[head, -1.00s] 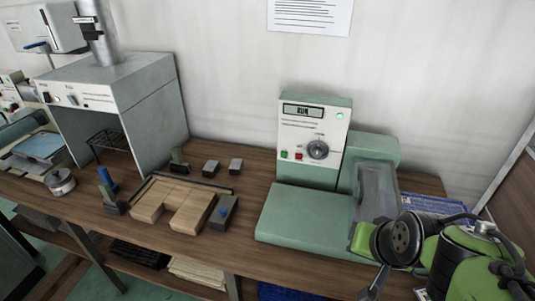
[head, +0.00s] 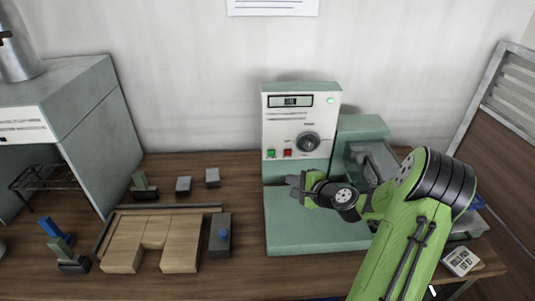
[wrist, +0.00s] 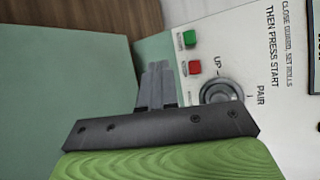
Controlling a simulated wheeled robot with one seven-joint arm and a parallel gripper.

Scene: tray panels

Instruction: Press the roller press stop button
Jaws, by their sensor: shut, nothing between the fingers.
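A pale control panel (head: 280,125) on the green machine carries a red button (head: 288,153) and a green button (head: 271,154) side by side, left of a large round dial (head: 308,142). In the wrist view the panel appears turned sideways, with the red button (wrist: 195,67), the green button (wrist: 189,39) and the dial (wrist: 219,91). Its text reads "close guard, set rolls, then press start". The small button labels are unreadable. My gripper (head: 294,186) is shut and empty, in front of and below the buttons. Its fingers (wrist: 157,84) appear apart from the red button.
The machine's green base (head: 310,235) lies beneath my gripper. A grey hood (head: 80,90) is farther left. A keypad (head: 461,261) lies right.

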